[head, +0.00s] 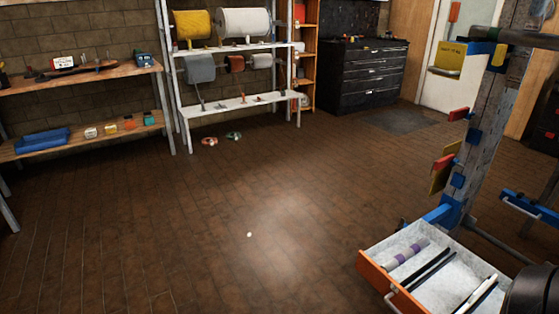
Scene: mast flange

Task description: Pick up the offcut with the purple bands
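The offcut with the purple bands (407,254) is a short, light grey rod with purple bands. It lies in an open drawer (378,276) with an orange front, at the lower right in the head view. It lies near the drawer's left side, roughly parallel to the dark strips beside it. Neither of my grippers shows in this view.
Dark strips (434,265) and a pale piece (477,294) share the drawer. A mast (482,140) with coloured blocks rises behind it. A dark rounded shape (534,291) covers the lower right corner. Shelves stand along the back wall. The brown floor (200,220) is mostly clear.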

